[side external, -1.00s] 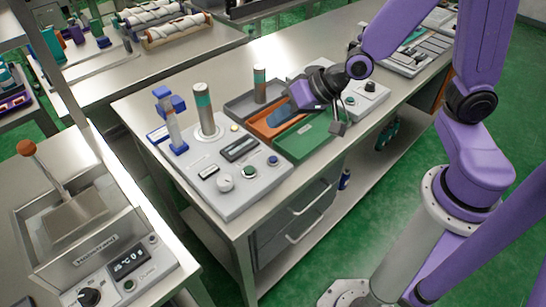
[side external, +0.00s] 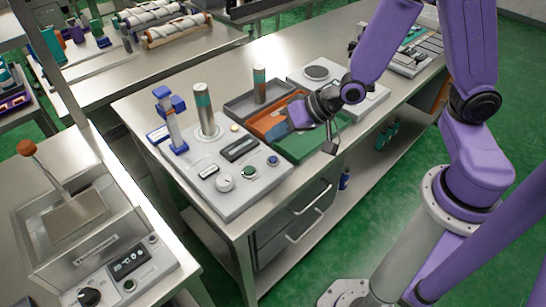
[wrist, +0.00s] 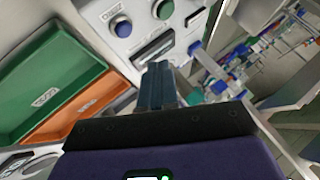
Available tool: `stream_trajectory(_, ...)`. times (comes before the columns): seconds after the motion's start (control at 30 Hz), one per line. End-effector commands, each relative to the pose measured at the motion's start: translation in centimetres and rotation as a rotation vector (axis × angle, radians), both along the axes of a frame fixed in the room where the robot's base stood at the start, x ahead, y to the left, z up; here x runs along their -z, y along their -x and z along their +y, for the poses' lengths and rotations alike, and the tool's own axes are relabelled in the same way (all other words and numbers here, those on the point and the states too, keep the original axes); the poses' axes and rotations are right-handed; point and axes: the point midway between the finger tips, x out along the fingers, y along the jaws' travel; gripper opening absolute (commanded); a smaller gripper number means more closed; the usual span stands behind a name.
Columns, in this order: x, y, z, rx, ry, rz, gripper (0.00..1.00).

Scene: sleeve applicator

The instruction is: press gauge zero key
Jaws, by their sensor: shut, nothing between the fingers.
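The grey gauge panel (side external: 228,192) sits at the near left end of the steel bench, with a display (side external: 240,149), a white knob (side external: 225,183), a green key (side external: 249,172) and a blue key (side external: 273,161). In the wrist view the blue key (wrist: 123,27), green key (wrist: 163,9) and display (wrist: 155,47) lie beyond the fingertips. My gripper (wrist: 158,72) is shut and empty, apart from the keys. In the side view it is over the trays, right of the panel.
The orange tray (side external: 268,125) and green tray (side external: 320,146) are beside the panel, with a dark grey tray (side external: 245,108) behind. A metal post (side external: 205,102) and a blue clamp stand (side external: 172,128) rise at the panel's back. A grey device (side external: 318,72) stands beyond the trays.

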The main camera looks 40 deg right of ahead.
Motion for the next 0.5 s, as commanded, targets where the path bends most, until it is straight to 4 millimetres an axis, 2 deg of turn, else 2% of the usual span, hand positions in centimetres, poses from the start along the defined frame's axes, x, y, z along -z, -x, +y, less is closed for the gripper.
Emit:
stream_trajectory(0.2, 2.5, 0.0, 0.0, 0.000, 0.002, 0.002, 0.00)
stream_trajectory(0.5, 3.8, 0.0, 0.0, 0.001, -0.002, 0.001, 0.00)
